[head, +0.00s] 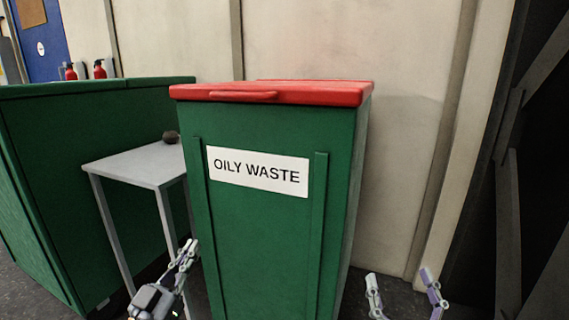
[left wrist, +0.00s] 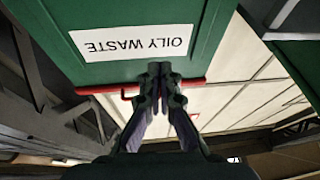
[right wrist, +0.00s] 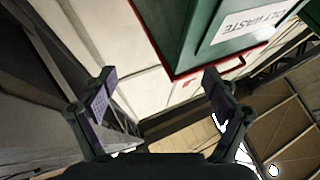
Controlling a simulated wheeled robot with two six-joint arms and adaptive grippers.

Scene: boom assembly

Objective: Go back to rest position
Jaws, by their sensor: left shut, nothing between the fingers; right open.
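My left gripper (head: 186,254) is low in the head view, in front of the lower left side of the green bin. Its fingers are together and empty; they also show closed in the left wrist view (left wrist: 165,85). My right gripper (head: 403,284) is at the bottom right of the head view, to the right of the bin. Its fingers are spread with nothing between them, as the right wrist view also shows (right wrist: 158,90). Both grippers point upward, and neither holds anything.
A green bin (head: 260,235) with a red lid (head: 320,92) and an OILY WASTE label stands ahead. Dark metal beams (head: 508,225) stand at right.

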